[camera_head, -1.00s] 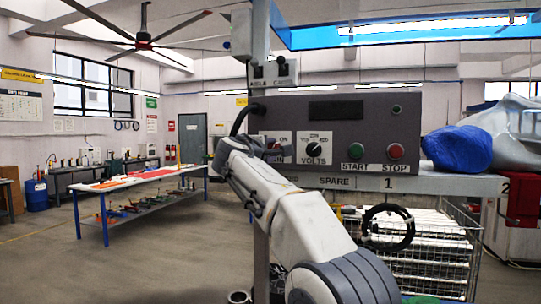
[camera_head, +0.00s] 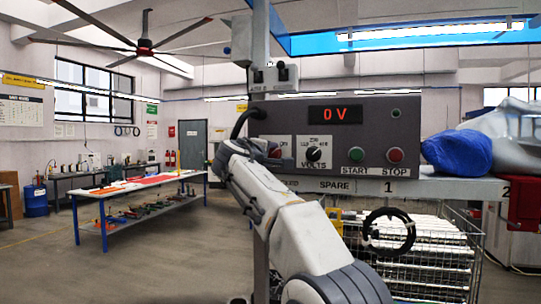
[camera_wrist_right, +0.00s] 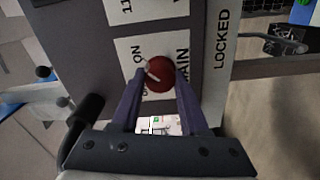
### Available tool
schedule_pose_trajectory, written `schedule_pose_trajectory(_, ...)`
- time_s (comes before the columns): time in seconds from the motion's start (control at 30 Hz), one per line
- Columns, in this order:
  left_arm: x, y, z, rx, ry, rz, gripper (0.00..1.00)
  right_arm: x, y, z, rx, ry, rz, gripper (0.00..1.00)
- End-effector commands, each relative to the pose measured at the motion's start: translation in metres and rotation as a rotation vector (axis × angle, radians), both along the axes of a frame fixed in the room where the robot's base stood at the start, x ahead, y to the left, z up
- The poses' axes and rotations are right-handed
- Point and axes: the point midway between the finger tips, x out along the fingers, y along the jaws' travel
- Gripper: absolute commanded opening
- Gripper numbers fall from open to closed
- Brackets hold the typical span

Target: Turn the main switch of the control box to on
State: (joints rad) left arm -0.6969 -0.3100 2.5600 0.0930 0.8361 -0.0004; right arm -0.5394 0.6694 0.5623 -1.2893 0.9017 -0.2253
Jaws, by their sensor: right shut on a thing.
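The grey control box (camera_head: 375,122) stands on a shelf, with its display (camera_head: 335,114) lit and reading 0 V in red. The red main switch (camera_wrist_right: 160,74) sits on a white plate marked ON and MAIN in the right wrist view. My right gripper (camera_wrist_right: 158,72) is shut on this switch, one finger on each side. In the head view, my right gripper (camera_head: 268,150) covers most of the switch at the box's lower left. The volts knob (camera_head: 313,154), green start button (camera_head: 356,154) and red stop button (camera_head: 395,155) show to the right. My left gripper is not in view.
A blue wrapped bundle (camera_head: 457,151) lies on the shelf right of the box. A wire basket (camera_head: 440,262) and a black coil (camera_head: 389,229) are below the shelf. A long workbench (camera_head: 140,185) stands at the left, with open floor around it.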

Motion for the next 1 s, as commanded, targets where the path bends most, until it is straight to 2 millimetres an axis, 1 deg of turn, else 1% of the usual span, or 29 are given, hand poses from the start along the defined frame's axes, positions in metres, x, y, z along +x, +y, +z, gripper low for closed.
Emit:
schedule_pose_trajectory(0.03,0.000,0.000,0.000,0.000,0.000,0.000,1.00,0.000,0.000,-0.002,0.004,0.005,-0.002,0.56)
schedule_pose_trajectory(0.07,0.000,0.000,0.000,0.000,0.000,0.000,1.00,0.000,0.000,-0.002,0.004,0.005,-0.002,0.67)
schedule_pose_trajectory(0.1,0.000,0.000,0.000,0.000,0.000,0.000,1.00,0.000,0.000,-0.002,0.003,0.004,-0.002,0.74)
schedule_pose_trajectory(0.37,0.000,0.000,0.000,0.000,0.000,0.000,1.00,0.000,0.000,-0.001,0.001,0.002,-0.001,0.74)
schedule_pose_trajectory(0.47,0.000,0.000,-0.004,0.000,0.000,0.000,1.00,-0.003,0.002,-0.002,0.001,0.001,0.000,0.74)
schedule_pose_trajectory(0.57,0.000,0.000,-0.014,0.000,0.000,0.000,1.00,-0.014,0.005,-0.004,0.001,0.000,0.001,0.74)
schedule_pose_trajectory(0.67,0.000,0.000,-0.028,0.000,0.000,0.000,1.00,-0.031,0.011,-0.006,0.003,-0.001,0.003,0.74)
schedule_pose_trajectory(0.8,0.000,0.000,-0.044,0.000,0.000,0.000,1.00,-0.059,0.020,-0.006,0.002,0.000,0.003,0.74)
schedule_pose_trajectory(0.9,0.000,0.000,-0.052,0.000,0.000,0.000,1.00,-0.076,0.025,-0.005,0.002,0.001,0.003,0.74)
schedule_pose_trajectory(1.0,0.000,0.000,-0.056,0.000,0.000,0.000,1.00,-0.089,0.029,-0.004,0.003,0.002,0.002,0.74)
